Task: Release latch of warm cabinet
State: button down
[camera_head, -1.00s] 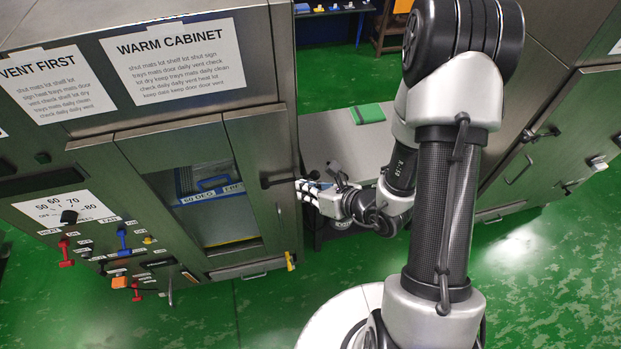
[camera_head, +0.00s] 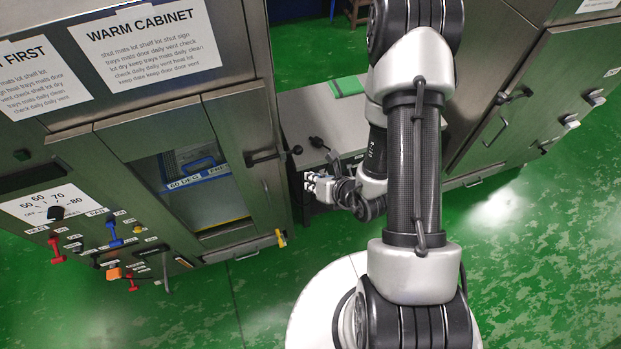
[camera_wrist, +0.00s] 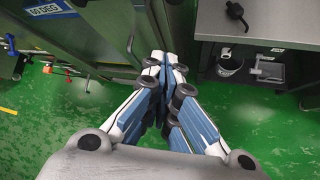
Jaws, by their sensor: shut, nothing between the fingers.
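The warm cabinet (camera_head: 232,118) stands at the left in the head view, with a window in its door and a labelled sign (camera_head: 150,45) above. Its dark latch handle (camera_head: 268,157) sticks out from the right side of the door, ending in a round knob. My gripper (camera_head: 310,182) is shut and empty, a little below and to the right of the latch knob, apart from it. In the wrist view my gripper (camera_wrist: 168,68) points toward the gap beside the cabinet.
A grey bench (camera_head: 345,118) with a green mat (camera_head: 347,87) stands beyond my gripper. Left of the door is a panel with a dial (camera_head: 57,212) and coloured switches. Another metal cabinet (camera_head: 545,105) stands at the right. Green floor is open in front.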

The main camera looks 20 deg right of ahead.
aim_at(277, 156)
jog(key=b+x, duration=0.8)
jog(key=x, duration=0.1)
jog(key=w+r, duration=0.1)
jog(key=d+r+p, duration=0.1)
jog(key=r, duration=0.1)
jog(key=shift+w+d+r, duration=0.15)
jog(key=shift+w, duration=0.25)
jog(key=shift+d, duration=0.1)
